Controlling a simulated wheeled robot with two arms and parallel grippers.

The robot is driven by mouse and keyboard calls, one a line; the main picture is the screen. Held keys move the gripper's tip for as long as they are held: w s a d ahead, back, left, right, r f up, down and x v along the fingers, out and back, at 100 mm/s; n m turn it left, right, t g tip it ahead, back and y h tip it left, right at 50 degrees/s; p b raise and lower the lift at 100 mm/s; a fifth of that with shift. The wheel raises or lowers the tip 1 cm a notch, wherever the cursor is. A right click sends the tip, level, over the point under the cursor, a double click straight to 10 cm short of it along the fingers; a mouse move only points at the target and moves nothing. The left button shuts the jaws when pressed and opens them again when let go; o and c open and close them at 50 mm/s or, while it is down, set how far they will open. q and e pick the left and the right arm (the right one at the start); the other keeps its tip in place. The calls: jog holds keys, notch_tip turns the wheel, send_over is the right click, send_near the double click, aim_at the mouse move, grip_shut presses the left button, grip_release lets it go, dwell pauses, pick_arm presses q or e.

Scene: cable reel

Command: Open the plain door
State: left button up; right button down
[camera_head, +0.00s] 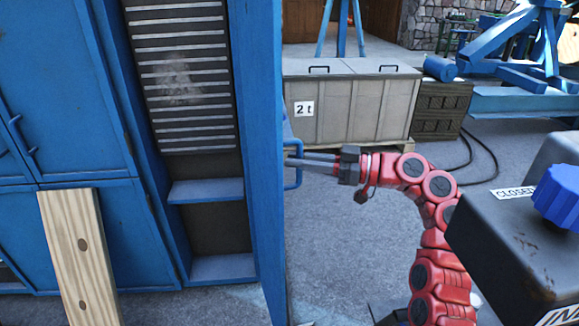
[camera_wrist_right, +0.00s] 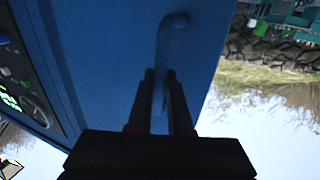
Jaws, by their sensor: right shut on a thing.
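The plain blue door (camera_head: 259,130) stands swung out from the blue cabinet, seen nearly edge-on in the head view. Its blue bar handle (camera_head: 298,178) is on the right side of the door. My right gripper (camera_head: 292,161) comes from the right and is shut on this handle. In the right wrist view, the two dark fingers (camera_wrist_right: 161,95) are on either side of the handle (camera_wrist_right: 172,38), against the blue door face (camera_wrist_right: 105,45). My left gripper is in neither view.
The opening shows a slatted panel (camera_head: 185,85) and blue shelves (camera_head: 205,190). A wooden plank (camera_head: 82,250) leans at left. A grey chest (camera_head: 335,108) stands behind. A dark box with a blue knob (camera_head: 562,195) fills the right foreground. Grey floor (camera_head: 345,250) lies between.

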jog(key=shift+w+d+r, duration=0.1)
jog(key=shift+w+d, duration=0.1)
jog(key=shift+d, duration=0.05)
jog(key=c, duration=0.8)
grip_release()
jog(key=shift+a, duration=0.15)
jog(key=shift+c, duration=0.2)
jog(key=s+d, duration=0.3)
jog(key=d, duration=1.4)
jog(key=shift+d+p, duration=0.15)
jog(key=shift+p, duration=0.3)
